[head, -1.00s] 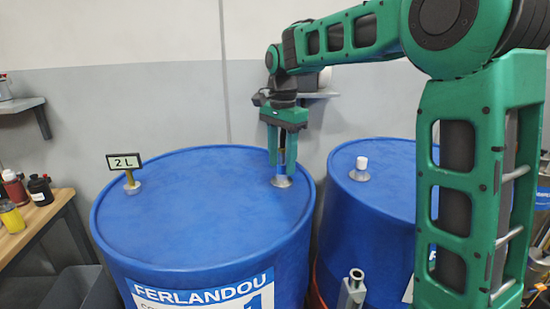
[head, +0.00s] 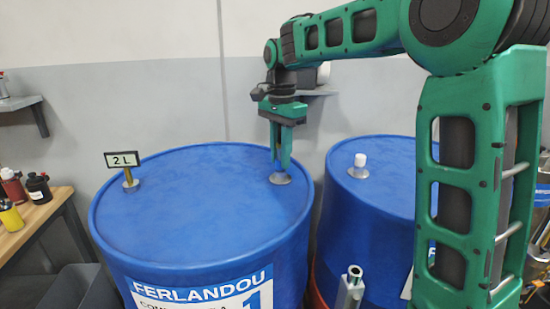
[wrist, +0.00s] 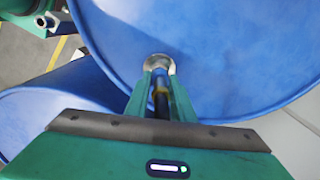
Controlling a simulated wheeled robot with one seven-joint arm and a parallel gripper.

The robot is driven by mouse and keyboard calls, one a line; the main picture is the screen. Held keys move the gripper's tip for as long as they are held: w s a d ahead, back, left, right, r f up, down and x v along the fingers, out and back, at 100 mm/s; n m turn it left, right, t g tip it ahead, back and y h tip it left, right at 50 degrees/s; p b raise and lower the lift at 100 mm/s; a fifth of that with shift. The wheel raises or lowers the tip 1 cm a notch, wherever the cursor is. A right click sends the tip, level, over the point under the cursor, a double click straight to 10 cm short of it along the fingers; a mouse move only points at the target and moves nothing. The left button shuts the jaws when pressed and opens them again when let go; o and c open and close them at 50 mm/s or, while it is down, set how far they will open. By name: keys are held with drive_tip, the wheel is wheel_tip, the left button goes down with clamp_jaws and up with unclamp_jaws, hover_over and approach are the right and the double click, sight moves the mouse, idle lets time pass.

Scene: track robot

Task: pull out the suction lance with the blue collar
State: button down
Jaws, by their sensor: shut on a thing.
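The suction lance (wrist: 160,83) stands in a round metal bung fitting (head: 280,178) at the right side of the near blue drum's lid. In the wrist view it shows a blue collar, a yellow band and a dark upper part. My gripper (head: 282,162) points down over the fitting and is shut on the lance; the fingers also show on both sides of it in the wrist view (wrist: 160,75). In the head view the fingers are nearly edge-on and hide most of the lance. The fitting (wrist: 159,63) shows just beyond the fingertips. The lance's lower part is hidden inside the drum.
The near drum's lid (head: 200,200) also carries a brass-coloured stem with a "2 L" sign (head: 122,159). A second blue drum (head: 385,185) with a white cap (head: 360,160) stands close on the right. A metal tube (head: 354,275) rises in front. Bottles stand on a bench at left.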

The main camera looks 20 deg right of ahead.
drive_tip(key=shift+w+r, duration=0.2)
drive_tip(key=shift+r, duration=0.1)
drive_tip(key=shift+s+r, duration=0.1)
drive_tip(key=shift+r, duration=2.2)
